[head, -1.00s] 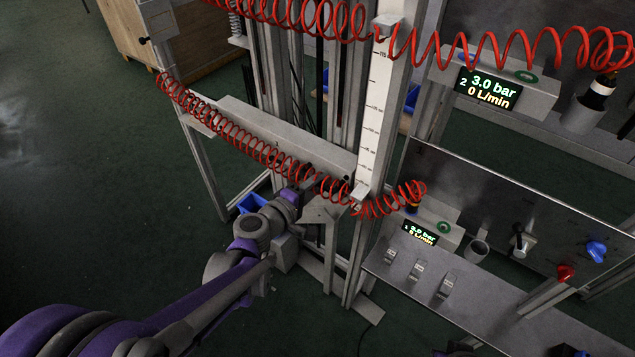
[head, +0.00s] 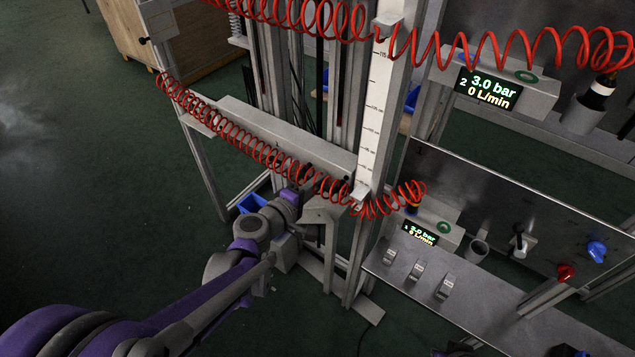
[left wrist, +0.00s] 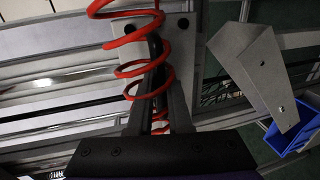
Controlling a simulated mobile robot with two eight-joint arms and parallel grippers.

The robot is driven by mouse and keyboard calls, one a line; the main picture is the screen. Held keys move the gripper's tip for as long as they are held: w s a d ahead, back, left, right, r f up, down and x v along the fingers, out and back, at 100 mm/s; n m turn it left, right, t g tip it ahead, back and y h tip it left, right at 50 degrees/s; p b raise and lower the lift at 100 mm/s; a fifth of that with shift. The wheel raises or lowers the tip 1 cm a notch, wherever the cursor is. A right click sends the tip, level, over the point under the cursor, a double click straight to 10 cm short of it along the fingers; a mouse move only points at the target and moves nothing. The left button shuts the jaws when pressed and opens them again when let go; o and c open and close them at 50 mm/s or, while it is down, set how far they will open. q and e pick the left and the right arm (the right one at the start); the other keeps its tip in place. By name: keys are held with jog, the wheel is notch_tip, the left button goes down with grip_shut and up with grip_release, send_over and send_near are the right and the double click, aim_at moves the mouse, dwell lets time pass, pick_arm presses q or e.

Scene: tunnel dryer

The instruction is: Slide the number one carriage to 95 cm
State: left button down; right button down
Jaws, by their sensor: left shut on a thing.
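The number one carriage appears to be the grey crossbeam (head: 285,137) at the lower red coil hose. A pale pointer (head: 359,194) sits near the bottom of the upright white scale (head: 378,92), whose small figures I cannot read reliably. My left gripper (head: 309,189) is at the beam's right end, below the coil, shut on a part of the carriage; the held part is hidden. In the left wrist view, red coil loops cross in front of my left gripper (left wrist: 157,50), over a grey plate (left wrist: 182,48) with dark knobs. My right gripper is out of view.
The lower red hose (head: 250,145) hangs right over my left gripper. A grey angled bracket (left wrist: 256,70) stands right of the fingers. Display one (head: 420,233) reads 3.0 bar; display two (head: 487,92) also. A blue bin (head: 251,203) lies below. The floor at left is clear.

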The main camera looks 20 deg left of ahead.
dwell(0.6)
pick_arm(q)
notch_tip(320, 180, up, 15)
jog(key=p, duration=1.1)
jog(key=c, duration=0.8)
grip_release()
jog(key=shift+c, duration=0.2)
jog(key=shift+s, duration=0.1)
jog(key=p+v, duration=0.1)
jog(key=v, duration=0.9)
jog(key=shift+s+a, duration=0.15)
jog(key=shift+s, duration=0.15)
